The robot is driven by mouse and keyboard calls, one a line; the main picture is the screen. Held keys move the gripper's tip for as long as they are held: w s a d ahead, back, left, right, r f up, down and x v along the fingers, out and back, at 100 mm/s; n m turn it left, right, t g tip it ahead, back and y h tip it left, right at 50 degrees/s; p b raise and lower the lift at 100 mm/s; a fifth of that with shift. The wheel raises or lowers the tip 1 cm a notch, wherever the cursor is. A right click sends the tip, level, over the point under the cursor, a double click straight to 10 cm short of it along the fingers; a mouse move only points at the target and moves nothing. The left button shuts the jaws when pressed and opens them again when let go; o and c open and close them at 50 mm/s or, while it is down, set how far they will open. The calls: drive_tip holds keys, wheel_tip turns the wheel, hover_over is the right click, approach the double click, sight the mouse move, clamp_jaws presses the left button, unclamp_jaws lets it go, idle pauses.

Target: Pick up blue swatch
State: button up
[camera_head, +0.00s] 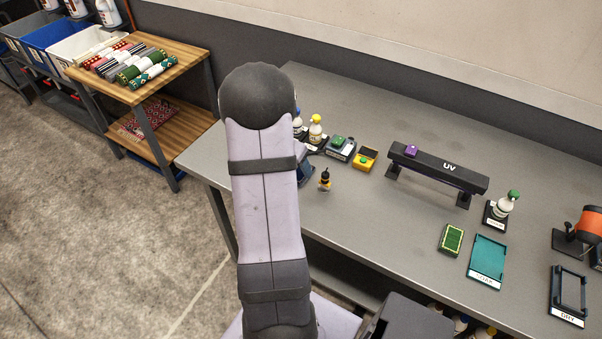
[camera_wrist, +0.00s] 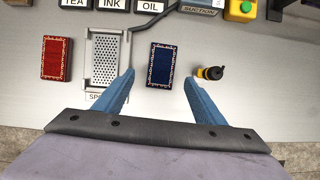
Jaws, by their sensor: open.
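In the wrist view, the blue swatch (camera_wrist: 161,66) is a dark blue rectangle with a pale patterned border, lying flat on the grey table. My gripper (camera_wrist: 161,78) is open, with its two blue fingers on either side of the swatch's lower part in the picture. Nothing is held between them. I cannot tell how far the fingertips are above the table. In the head view, my arm hides the swatch and most of the gripper.
In the wrist view, a perforated metal tray (camera_wrist: 107,62) lies left of the blue swatch, and a red swatch (camera_wrist: 56,59) beyond it. A small yellow-and-black bottle (camera_wrist: 209,73) is close to the right finger. In the head view, a UV lamp bar (camera_head: 438,168) stands further right.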

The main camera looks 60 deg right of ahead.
drive_tip(key=shift+s+d+f, duration=0.15)
drive_tip(key=shift+d+f, duration=0.2)
drive_tip(key=shift+f, duration=0.25)
drive_tip(key=shift+d+p+x, duration=0.2)
drive_tip(key=shift+p+x, duration=0.25)
drive_tip(key=shift+x, duration=1.55)
drive_tip(key=shift+r, duration=0.15)
drive_tip(key=shift+c, duration=0.3)
drive_tip(key=c, duration=1.1)
drive_tip(key=shift+r, duration=0.1)
